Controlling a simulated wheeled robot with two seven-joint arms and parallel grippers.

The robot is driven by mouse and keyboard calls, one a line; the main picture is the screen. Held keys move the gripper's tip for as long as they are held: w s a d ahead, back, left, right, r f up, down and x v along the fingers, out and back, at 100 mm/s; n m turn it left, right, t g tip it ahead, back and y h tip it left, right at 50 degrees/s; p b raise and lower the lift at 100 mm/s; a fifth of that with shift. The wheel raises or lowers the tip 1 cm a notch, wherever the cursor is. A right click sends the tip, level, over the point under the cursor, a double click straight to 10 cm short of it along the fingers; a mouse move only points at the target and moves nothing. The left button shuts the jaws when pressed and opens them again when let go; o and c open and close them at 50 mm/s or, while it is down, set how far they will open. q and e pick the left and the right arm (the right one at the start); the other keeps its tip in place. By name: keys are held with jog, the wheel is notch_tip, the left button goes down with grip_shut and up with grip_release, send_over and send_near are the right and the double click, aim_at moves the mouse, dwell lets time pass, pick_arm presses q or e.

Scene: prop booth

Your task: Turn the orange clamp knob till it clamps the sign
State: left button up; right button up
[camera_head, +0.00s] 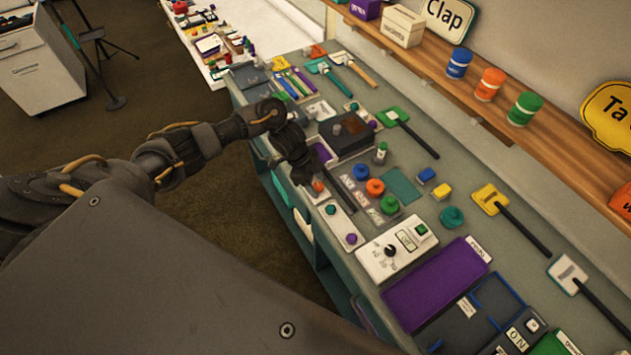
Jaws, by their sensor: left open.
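My left gripper (302,174) reaches in over the front edge of the counter, pointing down, its jaws open. A small orange piece (318,186), which looks like the clamp knob, shows right beside the fingertips; the gripper partly hides it, and I cannot tell whether they touch. A white rounded panel (304,226), perhaps the sign, stands at the counter's front edge just below the gripper. I cannot make out the clamp's jaws or whether they grip it. My right gripper is not in view.
Blue, orange (375,187) and green (390,204) round pieces sit right of the gripper. A dark box (347,133) stands behind it. A white control box (397,249) and purple tray (436,284) lie nearer. Paddle signs (490,199) lie along the back, below a wooden shelf (560,140).

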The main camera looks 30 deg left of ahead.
pick_arm(q)
jog(key=c, duration=1)
jog(key=shift+w, duration=0.1)
